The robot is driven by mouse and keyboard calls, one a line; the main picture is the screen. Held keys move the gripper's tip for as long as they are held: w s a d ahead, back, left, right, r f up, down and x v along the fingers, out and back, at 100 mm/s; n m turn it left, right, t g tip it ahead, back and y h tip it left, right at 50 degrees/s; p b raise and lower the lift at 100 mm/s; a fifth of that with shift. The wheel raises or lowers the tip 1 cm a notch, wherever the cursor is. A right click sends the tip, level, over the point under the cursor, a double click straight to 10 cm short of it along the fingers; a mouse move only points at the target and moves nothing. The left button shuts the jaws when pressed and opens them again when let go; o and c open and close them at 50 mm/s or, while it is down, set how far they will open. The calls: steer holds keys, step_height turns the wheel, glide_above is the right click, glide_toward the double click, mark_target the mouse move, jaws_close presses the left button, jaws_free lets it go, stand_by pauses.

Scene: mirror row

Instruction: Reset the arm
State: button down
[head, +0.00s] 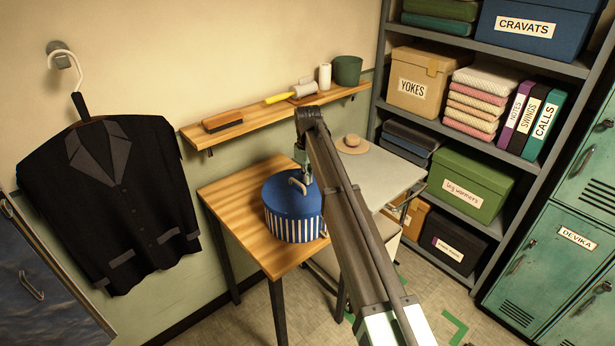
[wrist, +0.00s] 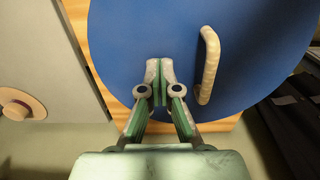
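My gripper (head: 303,164) is above the round blue box (head: 292,222), which has striped sides and stands on the wooden table (head: 235,200). In the wrist view my gripper (wrist: 159,82) has its fingertips together with nothing visible between them. The blue lid (wrist: 240,60) fills much of that view. The pale lid handle (wrist: 208,65) is just right of the fingertips and apart from them. In the head view the handle (head: 301,183) shows below my gripper. My arm hides part of the table's right side.
A wall shelf (head: 265,115) with brushes, a white roll and a green pot (head: 347,70) is behind. A grey table with a straw hat (head: 352,144) is right of the box. A loaded rack (head: 455,130) and green lockers stand right; a black jacket (head: 110,200) hangs left.

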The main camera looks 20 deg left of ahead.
steer(key=shift+f, duration=0.25)
stand_by(0.4)
step_height(320, 180, up, 8)
steer(key=p, duration=0.3)
steer(key=shift+p, duration=0.35)
stand_by(0.3)
steer(key=shift+s, duration=0.1)
stand_by(0.3)
